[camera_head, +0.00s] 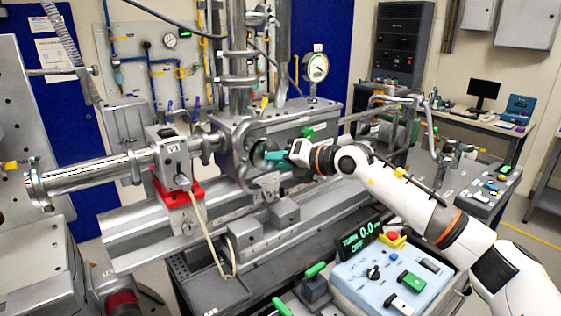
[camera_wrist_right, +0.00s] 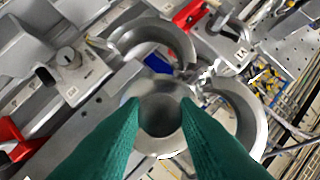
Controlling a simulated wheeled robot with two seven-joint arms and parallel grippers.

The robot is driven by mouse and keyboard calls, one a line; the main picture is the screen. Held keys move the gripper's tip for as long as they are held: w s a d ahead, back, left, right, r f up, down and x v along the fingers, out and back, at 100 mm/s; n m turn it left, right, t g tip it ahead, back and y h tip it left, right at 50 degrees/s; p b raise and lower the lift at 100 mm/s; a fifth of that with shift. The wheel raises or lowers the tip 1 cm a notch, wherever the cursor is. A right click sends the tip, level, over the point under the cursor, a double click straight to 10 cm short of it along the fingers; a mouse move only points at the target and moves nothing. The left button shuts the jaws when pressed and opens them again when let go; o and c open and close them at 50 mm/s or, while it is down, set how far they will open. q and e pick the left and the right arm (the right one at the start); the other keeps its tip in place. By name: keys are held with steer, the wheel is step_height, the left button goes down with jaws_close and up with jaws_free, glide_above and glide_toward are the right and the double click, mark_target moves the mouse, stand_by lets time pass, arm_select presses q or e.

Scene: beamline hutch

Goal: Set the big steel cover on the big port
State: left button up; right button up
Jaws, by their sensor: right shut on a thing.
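The big port (camera_head: 256,150) is a round steel opening on the side of the steel chamber in the middle of the head view. My right gripper (camera_head: 276,156) is right at the port, its green fingers pointing left toward it. In the right wrist view, the green fingers (camera_wrist_right: 160,108) are shut on a round grey steel piece, seemingly the big steel cover (camera_wrist_right: 158,88). The fingers hide part of it. I cannot tell whether the cover touches the port. My left gripper is not in view.
A steel tube (camera_head: 100,175) with a valve on a red block (camera_head: 178,200) lies left of the chamber. A pressure gauge (camera_head: 316,67) stands above it. A light blue control box (camera_head: 390,280) is in front. In the wrist view, curved steel rings (camera_wrist_right: 245,112) lie close to the fingers.

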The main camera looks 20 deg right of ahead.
steer(key=o, duration=1.1)
steer(key=shift+s+d, duration=0.1)
